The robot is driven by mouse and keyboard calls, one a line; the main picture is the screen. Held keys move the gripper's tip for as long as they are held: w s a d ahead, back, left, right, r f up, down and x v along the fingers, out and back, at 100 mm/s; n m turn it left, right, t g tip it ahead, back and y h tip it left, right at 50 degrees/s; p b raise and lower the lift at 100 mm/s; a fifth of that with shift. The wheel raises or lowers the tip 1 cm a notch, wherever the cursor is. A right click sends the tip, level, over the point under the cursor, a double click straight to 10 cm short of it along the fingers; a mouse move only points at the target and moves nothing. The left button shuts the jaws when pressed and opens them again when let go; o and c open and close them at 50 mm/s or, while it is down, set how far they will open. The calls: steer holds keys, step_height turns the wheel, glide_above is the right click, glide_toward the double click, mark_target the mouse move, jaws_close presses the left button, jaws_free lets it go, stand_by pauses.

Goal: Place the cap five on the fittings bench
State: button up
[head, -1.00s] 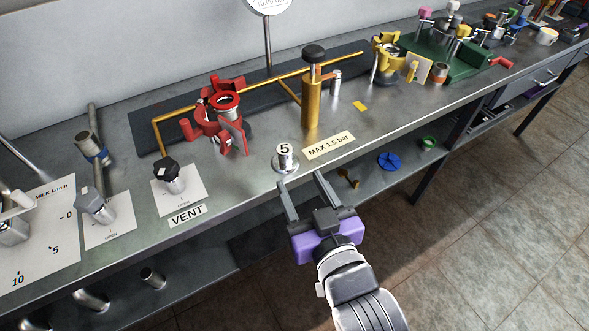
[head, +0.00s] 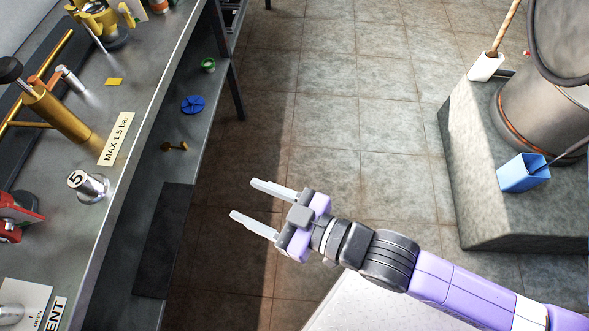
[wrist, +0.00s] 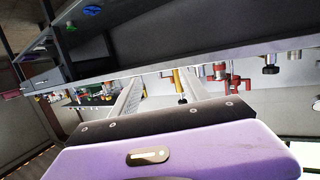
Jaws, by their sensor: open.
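The cap five (head: 88,187) is a silver metal cap with a "5" on its white top. It stands upright near the front edge of the metal bench (head: 135,75), left of the "MAX 1.5 bar" label. My gripper (head: 240,199) is open and empty, over the floor to the right of the bench and apart from the cap. In the wrist view my gripper's two fingers (wrist: 158,98) are spread with nothing between them. I cannot make out the cap in the wrist view.
A brass pump-like fitting (head: 58,115) and a red clamp (head: 15,215) stand near the cap. A lower shelf holds a blue disc (head: 193,105) and a green ring (head: 208,65). A stone plinth (head: 475,190) with a blue container (head: 523,172) stands right. The floor between is clear.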

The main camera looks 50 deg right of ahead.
steer(key=s+d+r+m+h, duration=0.1)
steer(key=s+d, duration=0.2)
steer(key=s, duration=0.4)
steer(key=s+d+r+m+h, duration=0.1)
steer(key=s+d, duration=0.3)
steer(key=s, duration=0.4)
steer(key=shift+s+r+h, duration=0.15)
steer(key=shift+s+h, duration=0.05)
steer(key=shift+h, duration=0.4)
step_height(320, 180, up, 3)
steer(key=p, duration=0.3)
steer(key=shift+r, duration=0.2)
